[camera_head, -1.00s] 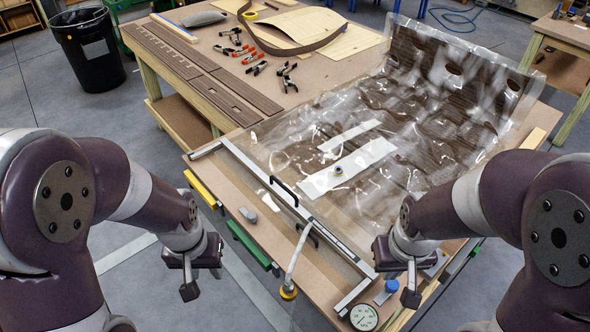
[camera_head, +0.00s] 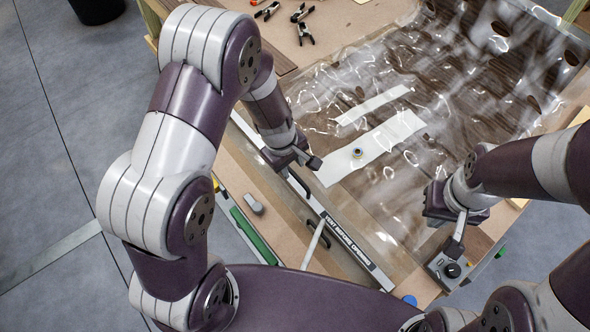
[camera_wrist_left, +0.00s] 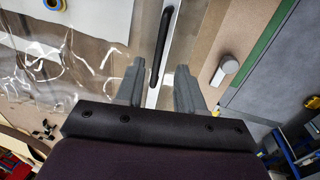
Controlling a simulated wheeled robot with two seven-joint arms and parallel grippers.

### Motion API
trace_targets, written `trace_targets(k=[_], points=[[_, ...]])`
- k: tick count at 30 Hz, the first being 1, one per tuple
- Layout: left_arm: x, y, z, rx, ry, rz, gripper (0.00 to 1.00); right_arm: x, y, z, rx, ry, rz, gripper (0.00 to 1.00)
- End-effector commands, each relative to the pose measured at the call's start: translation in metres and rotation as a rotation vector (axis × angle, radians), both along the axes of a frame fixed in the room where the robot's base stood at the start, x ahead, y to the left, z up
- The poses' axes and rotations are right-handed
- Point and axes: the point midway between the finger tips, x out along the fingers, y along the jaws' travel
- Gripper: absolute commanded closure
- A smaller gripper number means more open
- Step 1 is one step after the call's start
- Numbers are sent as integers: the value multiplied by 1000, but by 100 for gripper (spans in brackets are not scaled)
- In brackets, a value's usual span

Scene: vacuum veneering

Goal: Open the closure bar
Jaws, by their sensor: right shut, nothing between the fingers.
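The closure bar (camera_head: 350,244) is a long pale metal bar with a printed label along the edge of the clear vacuum bag (camera_head: 410,190). It has a black handle (camera_head: 299,186) and a second black handle lower down. My left gripper (camera_head: 311,161) is above the bar's upper handle. In the left wrist view it is open, and the handle (camera_wrist_left: 161,45) lies between and ahead of its fingertips, with no clear contact. My right gripper (camera_head: 457,240) is shut and empty, over the right side of the table near a dark box with a knob (camera_head: 448,270).
White strips (camera_head: 375,150) and a small round fitting (camera_head: 357,153) lie in the bag area. A grey piece (camera_head: 254,204) lies on the table left of the bar. A pale hose (camera_head: 314,244) crosses near the bar. Clamps (camera_head: 303,30) lie at the back.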

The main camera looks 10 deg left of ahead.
Motion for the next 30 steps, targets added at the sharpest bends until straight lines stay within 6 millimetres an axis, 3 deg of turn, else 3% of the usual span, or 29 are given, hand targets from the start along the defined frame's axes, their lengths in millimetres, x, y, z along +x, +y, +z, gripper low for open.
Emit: trace_targets(k=[1,6,17,20,21,30], points=[[1,-1,-14,0,1,0,62,0,0,-5,0,0,0,100],[6,-5,-40,0,0,-2,62,0,0,-9,0,0,0,100],[8,-6,-46,0,-1,-3,62,0,0,-10,0,0,0,100],[7,-6,-46,0,-1,-3,95,0,0,-10,0,0,0,100],[8,-6,-46,0,-1,-3,100,0,0,-10,0,0,0,100],[13,-6,-47,-7,-12,-2,100,0,0,-16,0,0,0,100]])
